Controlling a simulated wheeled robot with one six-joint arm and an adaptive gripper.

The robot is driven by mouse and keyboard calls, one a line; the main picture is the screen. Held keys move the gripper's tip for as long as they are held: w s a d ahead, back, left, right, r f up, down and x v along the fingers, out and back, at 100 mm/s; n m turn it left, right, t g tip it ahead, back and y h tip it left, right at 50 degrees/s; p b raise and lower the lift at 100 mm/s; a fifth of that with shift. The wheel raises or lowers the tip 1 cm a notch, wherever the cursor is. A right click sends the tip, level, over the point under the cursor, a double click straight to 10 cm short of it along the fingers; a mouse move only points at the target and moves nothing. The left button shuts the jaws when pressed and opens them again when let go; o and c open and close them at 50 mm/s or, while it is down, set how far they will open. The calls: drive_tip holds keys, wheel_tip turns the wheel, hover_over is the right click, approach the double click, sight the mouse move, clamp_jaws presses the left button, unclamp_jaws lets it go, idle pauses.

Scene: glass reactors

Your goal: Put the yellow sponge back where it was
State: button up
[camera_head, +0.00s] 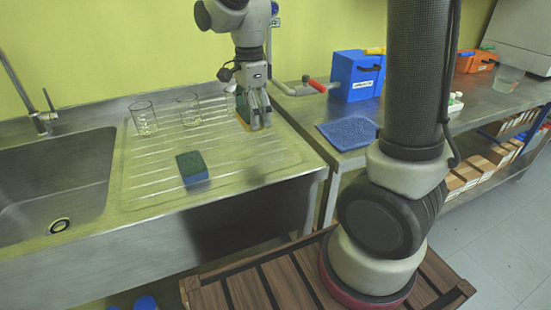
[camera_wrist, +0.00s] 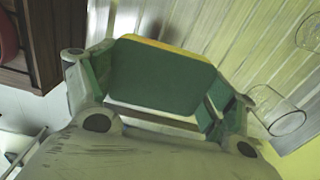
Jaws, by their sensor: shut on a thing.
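The yellow sponge has a dark green scouring face, which fills the middle of the wrist view, with a thin yellow edge (camera_wrist: 172,46) along its far side. My gripper (camera_wrist: 155,90) is shut on it, one finger on each side. In the head view my gripper (camera_head: 259,112) points down over the right rear of the ribbed steel drainboard (camera_head: 245,160). There the sponge (camera_head: 242,107) shows partly behind the fingers. I cannot tell whether it touches the drainboard.
A blue sponge with a green top (camera_head: 192,168) lies on the drainboard's front middle. Glass beakers (camera_head: 145,119) stand along its rear, one close to my gripper. The sink (camera_head: 60,185) is left. A blue box (camera_head: 357,76) and blue cloth (camera_head: 347,133) are on the right bench.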

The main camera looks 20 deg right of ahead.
sight(257, 155)
drive_tip(key=shift+s+d+f, duration=0.15)
drive_tip(key=shift+s+d, duration=0.1)
drive_tip(key=shift+s, duration=0.05)
drive_tip(key=shift+m, duration=0.3)
wheel_tip(257, 155, down, 10)
drive_tip(key=shift+r, duration=0.1)
drive_tip(key=o, duration=1.1)
drive_tip(key=shift+w, duration=0.1)
drive_tip(key=shift+c, duration=0.2)
